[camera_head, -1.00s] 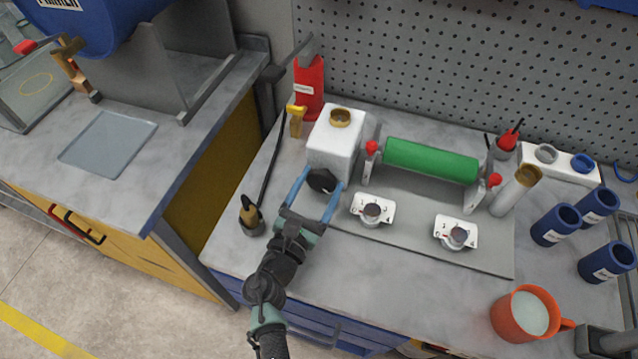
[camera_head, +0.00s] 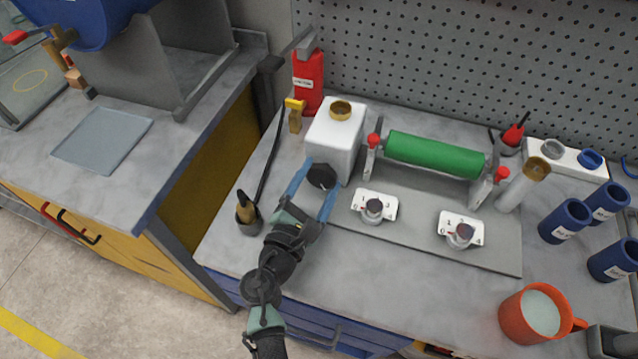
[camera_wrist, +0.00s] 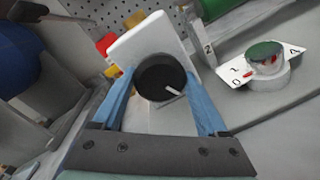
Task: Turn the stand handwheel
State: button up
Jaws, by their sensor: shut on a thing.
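The black round handwheel (camera_head: 321,177) is on the front of the white block (camera_head: 330,136), low on its face. It also shows in the wrist view (camera_wrist: 160,78), with a pale mark across its dark face. My gripper (camera_head: 323,172) reaches it from the front, its two blue fingers on opposite sides of the wheel. The fingers are shut on the handwheel, and their tips are close to the white block. The far side of the wheel is hidden.
Two dial plates (camera_head: 374,206) (camera_head: 460,230) and a green roller (camera_head: 435,154) stand right of the block. A red bottle (camera_head: 308,82) is behind. An orange mug (camera_head: 527,318) is front right.

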jog(key=m+b, duration=0.3)
jog(key=m, duration=0.2)
jog(key=shift+y, duration=0.3)
jog(key=shift+r+m, duration=0.15)
jog(key=shift+m, duration=0.25)
jog(key=o, duration=1.3)
jog(key=shift+s, duration=0.1)
jog(key=shift+s+a, duration=0.15)
jog(key=shift+s, duration=0.1)
jog(key=b+v, duration=0.2)
jog(key=v, duration=1)
jog(key=shift+s+a, duration=0.1)
